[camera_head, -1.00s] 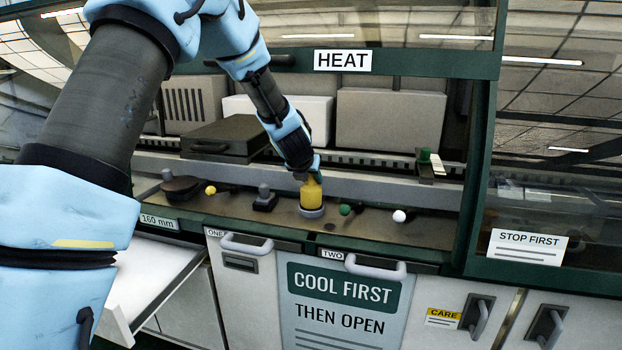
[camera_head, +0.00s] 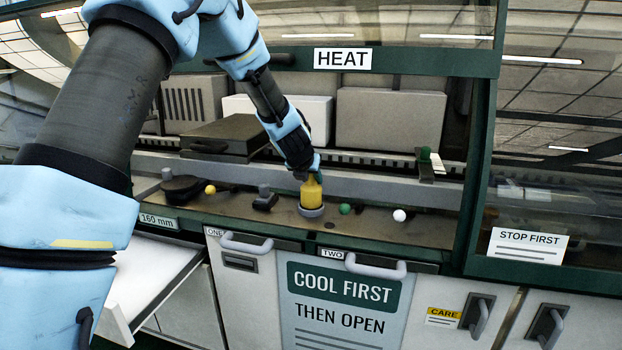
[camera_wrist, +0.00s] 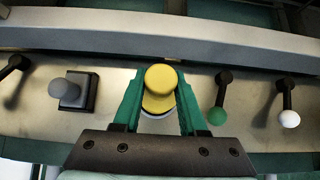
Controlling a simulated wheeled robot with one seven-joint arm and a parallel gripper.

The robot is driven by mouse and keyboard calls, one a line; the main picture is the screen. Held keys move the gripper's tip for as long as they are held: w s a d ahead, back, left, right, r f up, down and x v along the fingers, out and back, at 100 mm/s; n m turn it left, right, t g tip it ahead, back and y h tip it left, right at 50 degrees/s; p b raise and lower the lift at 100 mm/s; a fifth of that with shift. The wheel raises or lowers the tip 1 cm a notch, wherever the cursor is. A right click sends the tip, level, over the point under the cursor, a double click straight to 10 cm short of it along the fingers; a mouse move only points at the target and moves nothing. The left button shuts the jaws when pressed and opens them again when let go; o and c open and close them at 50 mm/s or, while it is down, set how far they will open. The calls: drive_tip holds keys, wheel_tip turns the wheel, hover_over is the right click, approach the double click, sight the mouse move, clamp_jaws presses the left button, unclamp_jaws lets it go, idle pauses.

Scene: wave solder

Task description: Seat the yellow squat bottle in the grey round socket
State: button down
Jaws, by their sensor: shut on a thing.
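The yellow squat bottle (camera_head: 311,191) stands upright at the grey round socket (camera_head: 311,210) on the worktop. Its base meets the socket's ring, but how deep it sits I cannot tell. In the wrist view the yellow bottle (camera_wrist: 160,82) is between the green fingers, with a sliver of the grey socket (camera_wrist: 158,115) below it. My gripper (camera_head: 309,174) is shut on the bottle's upper part from above; it also shows in the wrist view (camera_wrist: 160,90). The fingers hide part of the bottle's neck and the socket's far side.
A grey knob on a dark square base (camera_head: 265,200) stands left of the socket. Levers with a green ball (camera_head: 345,209), a white ball (camera_head: 399,215) and a yellow ball (camera_head: 210,189) stand along the worktop. A green-topped fixture (camera_head: 428,163) is at right. An open drawer (camera_head: 150,270) is lower left.

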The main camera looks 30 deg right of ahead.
drive_tip(key=shift+f+b, duration=1)
idle(0.9)
drive_tip(key=shift+c, duration=1.9)
unclamp_jaws()
drive_tip(key=v, duration=1)
drive_tip(key=shift+s+a+r, duration=0.2)
drive_tip(key=shift+a+r, duration=0.05)
drive_tip(key=shift+a, duration=0.05)
